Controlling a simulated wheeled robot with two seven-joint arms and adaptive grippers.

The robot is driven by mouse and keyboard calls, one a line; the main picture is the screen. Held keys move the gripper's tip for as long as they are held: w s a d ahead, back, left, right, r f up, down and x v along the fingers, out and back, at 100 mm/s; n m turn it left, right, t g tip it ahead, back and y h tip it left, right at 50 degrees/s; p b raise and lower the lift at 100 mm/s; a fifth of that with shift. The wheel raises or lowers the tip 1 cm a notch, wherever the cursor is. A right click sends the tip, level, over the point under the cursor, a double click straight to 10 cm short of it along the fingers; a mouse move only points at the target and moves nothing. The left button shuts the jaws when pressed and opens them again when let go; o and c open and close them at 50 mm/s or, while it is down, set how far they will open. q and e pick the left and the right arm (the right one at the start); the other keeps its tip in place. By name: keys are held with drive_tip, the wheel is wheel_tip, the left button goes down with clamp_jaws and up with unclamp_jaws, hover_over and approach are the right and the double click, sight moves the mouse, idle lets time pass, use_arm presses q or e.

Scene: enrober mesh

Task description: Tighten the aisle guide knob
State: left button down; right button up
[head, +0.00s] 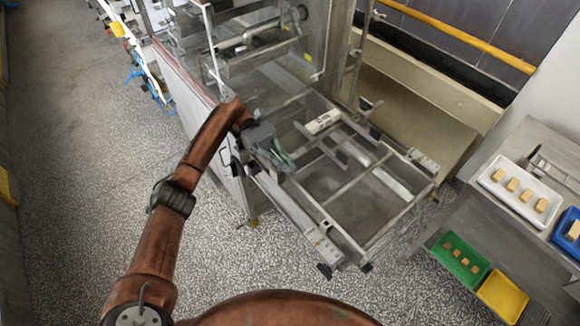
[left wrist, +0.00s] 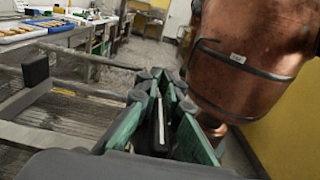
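My left gripper (head: 283,160) is at the near long rail of the metal frame (head: 313,232) in the head view, close to the machine's body. In the left wrist view its green-padded fingers (left wrist: 160,78) point away from the camera with a narrow gap between them. A thin light strip (left wrist: 161,128) shows in that gap; I cannot tell whether it is held. No aisle guide knob can be made out clearly at the fingers; the gripper covers that spot. My right gripper is not in view.
A steel table (head: 555,150) at the right holds a white tray (head: 520,190) with tan blocks; green (head: 460,258) and yellow (head: 502,295) trays sit lower. A black block (left wrist: 35,70) stands on a rail in the left wrist view. The speckled floor at left is clear.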

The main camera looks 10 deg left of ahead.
use_arm(q)
drive_tip(key=shift+s+f, duration=0.15)
drive_tip(key=shift+f, duration=0.05)
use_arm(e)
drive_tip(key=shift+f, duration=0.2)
use_arm(q)
drive_tip(key=c, duration=2)
unclamp_jaws()
drive_tip(key=shift+r, duration=0.15)
drive_tip(key=shift+c, duration=0.2)
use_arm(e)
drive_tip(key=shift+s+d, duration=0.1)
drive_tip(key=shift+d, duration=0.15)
use_arm(q)
drive_tip(key=shift+r, duration=0.1)
wheel_tip(320, 180, up, 10)
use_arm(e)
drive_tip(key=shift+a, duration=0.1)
